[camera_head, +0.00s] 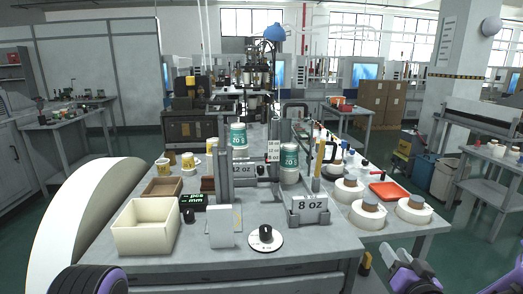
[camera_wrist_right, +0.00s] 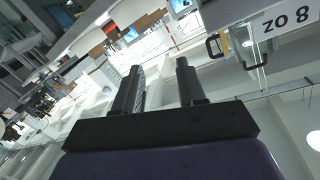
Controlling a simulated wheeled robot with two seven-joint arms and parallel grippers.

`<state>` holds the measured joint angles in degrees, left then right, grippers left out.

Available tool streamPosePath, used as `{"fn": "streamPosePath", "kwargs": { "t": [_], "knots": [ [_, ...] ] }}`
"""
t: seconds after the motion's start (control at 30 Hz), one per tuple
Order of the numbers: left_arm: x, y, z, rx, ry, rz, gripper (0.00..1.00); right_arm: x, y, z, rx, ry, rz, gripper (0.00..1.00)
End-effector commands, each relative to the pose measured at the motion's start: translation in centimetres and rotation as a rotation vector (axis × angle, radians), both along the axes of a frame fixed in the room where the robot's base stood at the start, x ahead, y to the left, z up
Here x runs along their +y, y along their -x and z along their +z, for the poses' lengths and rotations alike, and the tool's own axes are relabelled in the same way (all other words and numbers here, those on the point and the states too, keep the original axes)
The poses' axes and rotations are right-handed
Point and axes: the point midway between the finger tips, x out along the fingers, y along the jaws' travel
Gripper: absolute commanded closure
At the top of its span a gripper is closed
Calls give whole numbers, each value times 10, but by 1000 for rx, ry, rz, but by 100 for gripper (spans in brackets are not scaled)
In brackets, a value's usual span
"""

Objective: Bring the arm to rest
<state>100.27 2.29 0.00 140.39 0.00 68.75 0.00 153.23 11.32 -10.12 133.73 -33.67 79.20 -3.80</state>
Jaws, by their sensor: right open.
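My right gripper (camera_wrist_right: 159,70) is open in the right wrist view, with its two dark fingers apart and nothing between them. In the head view the purple and grey right arm shows at the bottom right, low and beyond the bench's right front corner, clear of the bench top. A purple and black part of my left arm shows at the bottom left edge. My left gripper is not in view.
The grey bench (camera_head: 310,250) holds a cream bin (camera_head: 147,226), an 8 oz block (camera_head: 309,209), two teal-labelled cups (camera_head: 238,138) on the forming station, a round white pad with a black knob (camera_head: 266,236), and white rolls (camera_head: 414,210). The bench's front strip is mostly bare.

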Motion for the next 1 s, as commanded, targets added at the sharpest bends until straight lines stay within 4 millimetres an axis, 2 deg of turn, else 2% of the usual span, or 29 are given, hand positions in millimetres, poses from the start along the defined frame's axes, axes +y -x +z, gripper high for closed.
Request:
{"fn": "streamPosePath", "kwargs": {
  "t": [0.03,0.17,0.27,0.3,0.37,0.4,0.5,0.6,0.7,0.8,1.0],
  "knots": [
    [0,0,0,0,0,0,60,0,6,-23,60,-14,-22,60],
    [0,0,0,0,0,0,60,0,33,-93,245,-48,-100,60],
    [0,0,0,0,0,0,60,2,73,-161,436,-70,-174,60],
    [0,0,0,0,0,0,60,3,96,-189,523,-73,-205,60],
    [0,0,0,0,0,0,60,5,134,-229,654,-73,-250,60],
    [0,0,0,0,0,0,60,7,162,-253,740,-69,-277,60],
    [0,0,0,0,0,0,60,12,231,-299,929,-45,-320,60],
    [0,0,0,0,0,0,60,19,285,-327,1065,-21,-317,60],
    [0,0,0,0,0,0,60,22,317,-341,1143,-5,-307,60],
    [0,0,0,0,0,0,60,22,328,-345,1169,0,-307,60],
    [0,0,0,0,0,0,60,22,328,-345,1168,0,-307,60]
  ]
}}
